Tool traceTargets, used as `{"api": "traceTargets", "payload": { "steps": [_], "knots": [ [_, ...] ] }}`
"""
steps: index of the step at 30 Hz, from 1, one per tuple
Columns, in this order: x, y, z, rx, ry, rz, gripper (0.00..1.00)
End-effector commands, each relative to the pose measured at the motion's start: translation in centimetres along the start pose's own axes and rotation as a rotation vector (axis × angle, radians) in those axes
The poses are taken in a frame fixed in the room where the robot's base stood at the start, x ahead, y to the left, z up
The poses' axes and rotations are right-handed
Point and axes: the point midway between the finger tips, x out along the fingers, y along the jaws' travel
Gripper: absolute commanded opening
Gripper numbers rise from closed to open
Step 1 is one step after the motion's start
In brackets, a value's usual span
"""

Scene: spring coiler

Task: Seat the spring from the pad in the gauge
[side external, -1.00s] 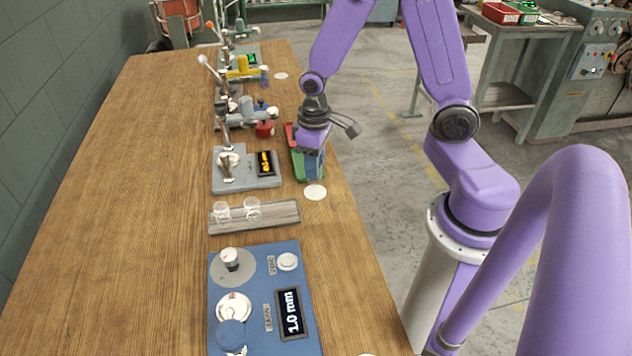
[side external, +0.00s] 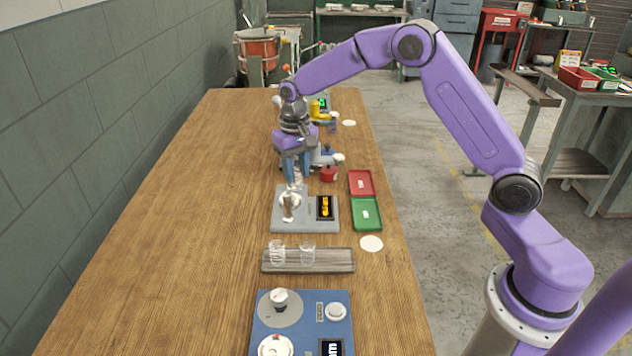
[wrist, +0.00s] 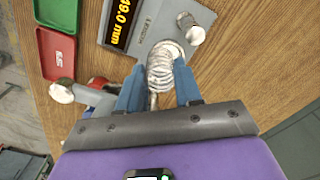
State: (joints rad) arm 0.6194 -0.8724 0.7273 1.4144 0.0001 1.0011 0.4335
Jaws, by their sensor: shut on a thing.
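The gauge (side external: 275,215) is a grey plate with a round seat, a post and an amber display (side external: 325,207); its display reads about 49.0 mm in the wrist view (wrist: 125,18). My gripper (side external: 296,180) is above the seat, pointing down. In the wrist view my gripper (wrist: 160,88) has its two blue fingers on either side of a silver coiled spring (wrist: 160,66) and is shut on it. The spring's far end overlaps the seat area; I cannot tell whether it touches. A white round pad (side external: 371,243) lies bare to the right.
A red tray (side external: 361,182) and a green tray (side external: 367,222) lie right of the gauge, each with a small label. A grey rack (side external: 340,260) with clear cups and a blue coiler panel (side external: 262,325) are nearer. Table at left is clear.

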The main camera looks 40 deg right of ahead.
Motion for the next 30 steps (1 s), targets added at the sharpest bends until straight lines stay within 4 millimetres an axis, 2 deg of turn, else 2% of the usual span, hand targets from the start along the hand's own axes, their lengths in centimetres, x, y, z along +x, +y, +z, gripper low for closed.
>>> {"api": "traceTargets", "payload": {
  "steps": [6, 12, 30],
  "knots": [
    [-0.8, -0.7, -2.2, 0.064, 0.001, 0.0, 0.17],
    [-0.8, -0.8, -2.7, 0.082, 0.0, 0.0, 0.17],
    [3.8, -0.8, -2.7, 0.082, 0.0, 0.0, 0.17]
  ]
}}
